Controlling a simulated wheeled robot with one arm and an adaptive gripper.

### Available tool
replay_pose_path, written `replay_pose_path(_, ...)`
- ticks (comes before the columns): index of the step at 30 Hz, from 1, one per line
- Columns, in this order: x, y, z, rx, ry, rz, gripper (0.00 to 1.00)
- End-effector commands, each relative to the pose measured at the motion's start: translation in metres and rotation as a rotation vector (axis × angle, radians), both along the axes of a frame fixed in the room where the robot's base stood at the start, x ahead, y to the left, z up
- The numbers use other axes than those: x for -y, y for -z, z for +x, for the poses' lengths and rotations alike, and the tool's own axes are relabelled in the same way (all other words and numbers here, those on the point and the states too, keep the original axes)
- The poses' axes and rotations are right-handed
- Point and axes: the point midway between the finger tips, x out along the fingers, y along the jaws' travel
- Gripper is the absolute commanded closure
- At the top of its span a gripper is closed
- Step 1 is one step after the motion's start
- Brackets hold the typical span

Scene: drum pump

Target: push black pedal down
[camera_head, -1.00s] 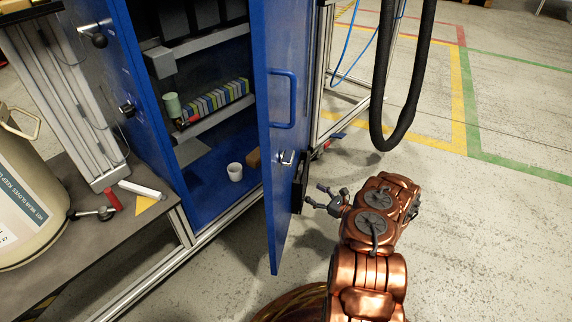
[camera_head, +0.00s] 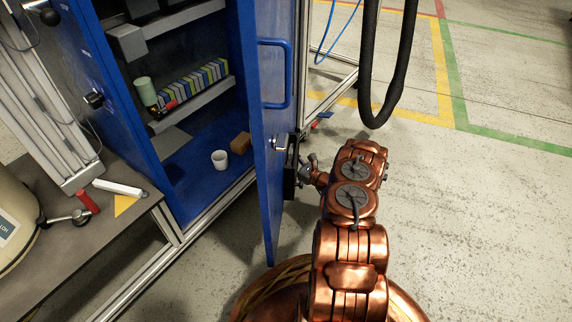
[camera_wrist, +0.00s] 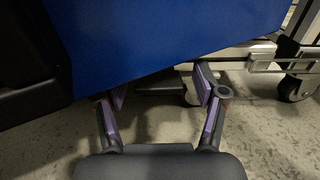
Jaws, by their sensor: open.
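My gripper (camera_head: 308,168) is by the outer side of the blue door, beside a black box on it, and its fingers are largely hidden in the head view. In the wrist view my gripper (camera_wrist: 160,93) is open and empty, with its two purple-padded fingers spread apart. A dark flat piece (camera_wrist: 158,88) shows low beyond the fingers, under the door's lower edge. It may be the black pedal, but I cannot tell. No pedal is clearly seen in the head view.
The open blue door (camera_head: 271,185) stands close to the left of my arm. A black box (camera_head: 291,168) is fixed to it. A metal frame on casters (camera_wrist: 298,88) is at the right of the wrist view. A black hose (camera_head: 365,70) hangs behind. The floor at right is clear.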

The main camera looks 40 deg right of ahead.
Motion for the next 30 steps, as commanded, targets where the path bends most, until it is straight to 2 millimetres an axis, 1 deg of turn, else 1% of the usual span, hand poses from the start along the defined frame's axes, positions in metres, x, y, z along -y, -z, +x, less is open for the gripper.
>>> replay_pose_path(3, -0.0015, -0.0003, 0.0038, 0.001, 0.0, 0.0, 0.29)
replay_pose_path(10, -0.0022, -0.0007, 0.0042, 0.0, -0.001, 0.0, 0.29)
replay_pose_path(30, -0.0022, -0.0004, 0.004, 0.0, -0.001, 0.001, 0.99)
